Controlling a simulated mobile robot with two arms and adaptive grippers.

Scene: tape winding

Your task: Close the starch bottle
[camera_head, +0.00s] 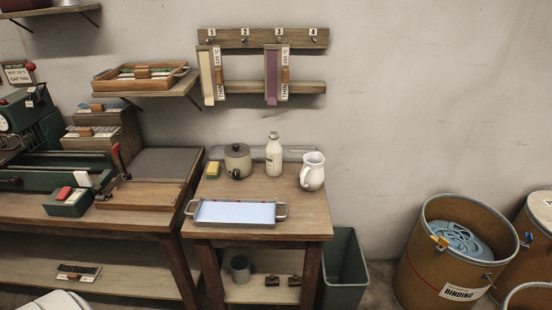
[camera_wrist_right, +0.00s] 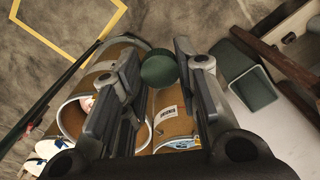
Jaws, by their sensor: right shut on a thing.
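A cream bottle (camera_head: 274,158) with a label, likely the starch bottle, stands upright at the back of the small wooden table. Whether its mouth is covered is too small to tell. In the right wrist view my right gripper (camera_wrist_right: 160,72) is shut on a dark green, round, cap-like thing (camera_wrist_right: 158,69) between its fingers. The right gripper is away from the table, with barrels behind it in its view. It does not show in the head view. My left gripper is in neither view.
Beside the bottle are a lidded pot (camera_head: 237,163), a white jug (camera_head: 313,172) and a yellow-green sponge (camera_head: 213,170). A blue-white tray (camera_head: 236,212) lies at the table's front. A green bin (camera_head: 345,270) and barrels (camera_head: 415,265) stand to the right.

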